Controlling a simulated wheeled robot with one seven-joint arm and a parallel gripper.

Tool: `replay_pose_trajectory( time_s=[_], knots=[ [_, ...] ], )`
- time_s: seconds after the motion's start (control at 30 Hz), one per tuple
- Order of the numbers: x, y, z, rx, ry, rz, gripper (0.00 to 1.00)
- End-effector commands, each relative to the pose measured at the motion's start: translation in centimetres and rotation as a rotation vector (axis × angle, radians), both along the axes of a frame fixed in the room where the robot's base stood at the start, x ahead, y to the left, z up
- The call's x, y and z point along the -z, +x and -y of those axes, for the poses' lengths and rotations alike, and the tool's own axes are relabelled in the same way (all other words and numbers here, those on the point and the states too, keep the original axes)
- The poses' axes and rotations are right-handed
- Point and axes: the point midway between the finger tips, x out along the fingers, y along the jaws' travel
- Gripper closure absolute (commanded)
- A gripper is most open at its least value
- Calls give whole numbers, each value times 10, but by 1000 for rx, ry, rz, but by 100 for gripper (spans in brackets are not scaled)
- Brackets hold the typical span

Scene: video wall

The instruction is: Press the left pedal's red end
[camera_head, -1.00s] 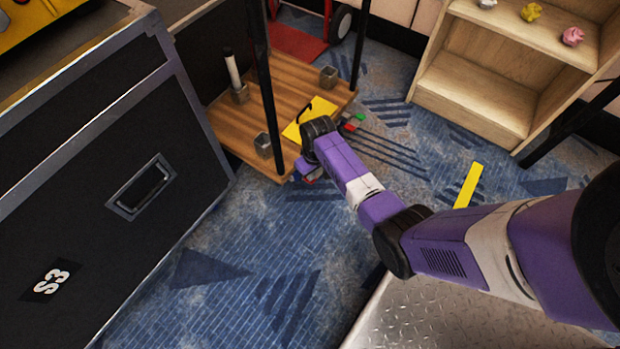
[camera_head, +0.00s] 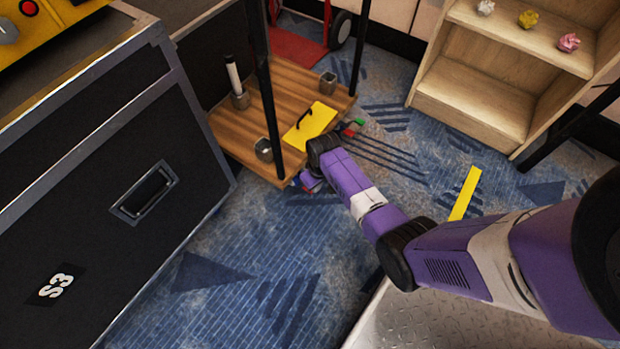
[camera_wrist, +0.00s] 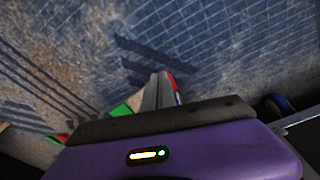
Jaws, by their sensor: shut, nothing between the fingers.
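My gripper (camera_wrist: 160,78) is shut and empty, low over the blue carpet in the wrist view. A small red piece (camera_wrist: 171,79) shows right beside its fingertips; I cannot tell whether they touch. A green piece (camera_wrist: 121,110) lies to the left of the fingers, and another red piece (camera_wrist: 62,138) is further left, partly cut off by my gripper's body. In the head view, a green piece (camera_head: 358,122) and a red one stand on the floor by the wooden platform's right corner. My wrist hides most of the pedal area, so I cannot separate the pedals clearly.
A wooden platform (camera_head: 240,128) with black posts and a yellow plate (camera_head: 310,122) stands beside my wrist. A black case (camera_head: 95,215) is at left, a wooden shelf (camera_head: 480,98) at upper right. Open carpet (camera_head: 235,260) lies in front.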

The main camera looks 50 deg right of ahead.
Motion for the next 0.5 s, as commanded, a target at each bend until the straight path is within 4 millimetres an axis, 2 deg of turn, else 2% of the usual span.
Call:
replay_pose_trajectory(
  time_s=[0.03,0.37,0.5],
  knots=[
    [-6,-4,-1,0,0,-1,100],
    [-3,-6,-2,0,0,0,100],
    [-15,-6,-2,0,0,1,100]
  ],
)
